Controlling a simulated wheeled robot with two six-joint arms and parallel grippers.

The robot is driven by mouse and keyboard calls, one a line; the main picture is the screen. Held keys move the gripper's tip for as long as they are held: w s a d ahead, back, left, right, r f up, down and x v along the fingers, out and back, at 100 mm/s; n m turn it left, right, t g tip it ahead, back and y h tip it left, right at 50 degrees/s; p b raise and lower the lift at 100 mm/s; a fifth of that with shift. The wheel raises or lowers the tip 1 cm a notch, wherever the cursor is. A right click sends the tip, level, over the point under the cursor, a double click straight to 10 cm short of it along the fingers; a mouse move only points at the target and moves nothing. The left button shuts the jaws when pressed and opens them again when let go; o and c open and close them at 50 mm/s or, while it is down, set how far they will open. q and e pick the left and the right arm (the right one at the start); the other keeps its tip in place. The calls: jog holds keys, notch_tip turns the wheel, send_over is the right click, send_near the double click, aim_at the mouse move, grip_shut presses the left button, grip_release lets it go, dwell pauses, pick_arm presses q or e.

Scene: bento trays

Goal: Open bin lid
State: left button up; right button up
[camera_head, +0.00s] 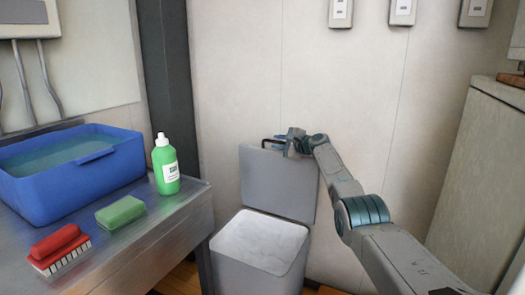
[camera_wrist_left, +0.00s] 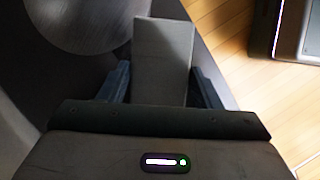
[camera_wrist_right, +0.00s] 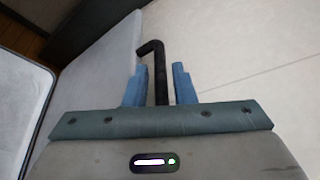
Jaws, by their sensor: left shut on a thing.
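The grey bin (camera_head: 235,278) stands on the floor to the right of the metal table. Its lid (camera_head: 285,182) is raised nearly upright at the back, and the whitish inside (camera_head: 262,243) shows. My right gripper (camera_head: 281,143) is at the lid's top edge, at the black handle. In the right wrist view the bent black handle (camera_wrist_right: 158,75) lies between the blue fingers (camera_wrist_right: 160,88), with a small gap on each side. My left gripper (camera_wrist_left: 157,82) is shut on a pale grey flat-sided block (camera_wrist_left: 162,60); that gripper is out of the head view.
The metal table (camera_head: 165,235) at left holds a blue water basin (camera_head: 80,185), a green bottle (camera_head: 165,165), a green sponge (camera_head: 120,212) and a red brush (camera_head: 57,243). A wall stands close behind the bin. A grey cabinet (camera_head: 475,180) is at right.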

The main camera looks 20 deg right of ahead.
jog(key=shift+o, duration=0.6)
pick_arm(q)
jog(key=shift+r+p, duration=0.6)
pick_arm(e)
jog(key=shift+v, duration=0.85)
pick_arm(q)
jog(key=shift+r+p, duration=0.4)
jog(key=shift+r, duration=0.05)
pick_arm(e)
jog(key=shift+v, duration=0.8)
pick_arm(q)
jog(key=shift+r+p, duration=0.4)
pick_arm(e)
jog(key=v, duration=0.8)
jog(key=shift+s, duration=0.3)
jog(key=shift+d, duration=0.1)
